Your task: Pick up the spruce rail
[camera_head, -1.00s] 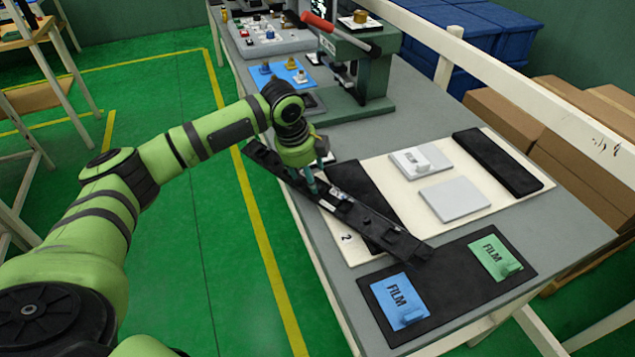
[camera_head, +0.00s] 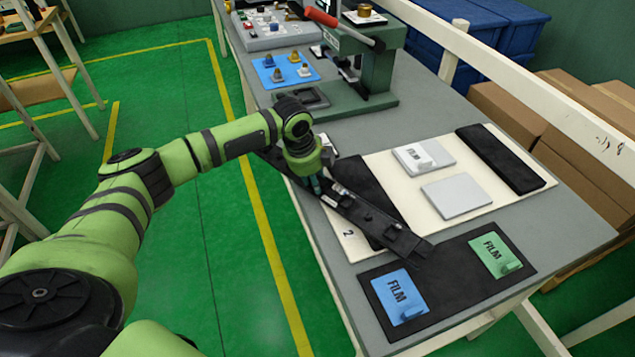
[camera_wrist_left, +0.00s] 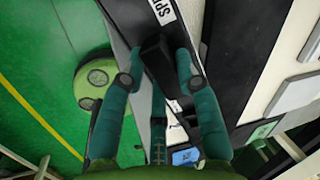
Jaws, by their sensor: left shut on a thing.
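The spruce rail (camera_head: 375,220) is a long black bar with small fittings along its top. It lies diagonally over the table's left edge, its far end out past that edge and its near end by the black film mat. In the left wrist view, the rail (camera_wrist_left: 123,28) shows a white label with the letters "SP", cut off by the frame. My left gripper (camera_head: 316,187) is shut on the rail from above, its teal fingers on both sides of a black raised part in the wrist view (camera_wrist_left: 160,62). I cannot tell whether the rail is clear of the table. My right gripper is not in view.
A cream board (camera_head: 352,243) marked 2 carries black strips and grey blocks. A black mat (camera_head: 447,282) with blue and green FILM pieces lies at the near end. A green press (camera_head: 375,75) stands behind. Open green floor lies to the left.

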